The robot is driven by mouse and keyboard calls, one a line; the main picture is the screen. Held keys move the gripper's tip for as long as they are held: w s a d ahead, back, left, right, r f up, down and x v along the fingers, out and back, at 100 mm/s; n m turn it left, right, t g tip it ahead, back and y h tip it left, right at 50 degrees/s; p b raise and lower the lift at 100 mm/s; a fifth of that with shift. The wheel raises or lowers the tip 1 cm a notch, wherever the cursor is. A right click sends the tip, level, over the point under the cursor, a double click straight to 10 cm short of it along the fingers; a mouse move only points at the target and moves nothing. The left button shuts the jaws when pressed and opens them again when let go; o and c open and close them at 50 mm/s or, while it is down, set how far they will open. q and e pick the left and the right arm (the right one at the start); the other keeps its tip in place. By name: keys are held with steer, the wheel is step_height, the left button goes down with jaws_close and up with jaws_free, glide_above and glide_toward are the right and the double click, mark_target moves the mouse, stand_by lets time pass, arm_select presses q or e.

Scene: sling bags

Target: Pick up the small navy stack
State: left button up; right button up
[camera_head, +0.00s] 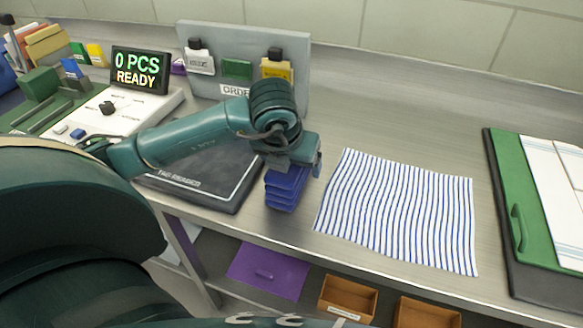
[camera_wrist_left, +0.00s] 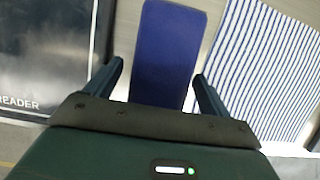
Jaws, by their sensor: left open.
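The small navy stack (camera_head: 286,187) is several dark blue folded pieces piled on the metal counter, between the black tag reader pad and the striped cloth. My left gripper (camera_head: 290,165) is directly above it in the head view and hides part of its top. In the left wrist view the navy stack (camera_wrist_left: 168,55) lies between the two spread fingers of my left gripper (camera_wrist_left: 157,80). The fingers are open, with a gap on each side of the stack. My right gripper is not in view.
The black tag reader pad (camera_head: 213,180) lies left of the stack. A blue-and-white striped cloth (camera_head: 400,210) lies to its right. A grey order board (camera_head: 235,48) stands behind, and a screen (camera_head: 139,70) reads "0 PCS READY". A green board (camera_head: 515,205) is at far right.

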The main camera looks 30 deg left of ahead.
arm_select(q)
steer(key=shift+c, duration=0.3)
steer(key=c, duration=1.1)
steer(key=shift+c, duration=0.2)
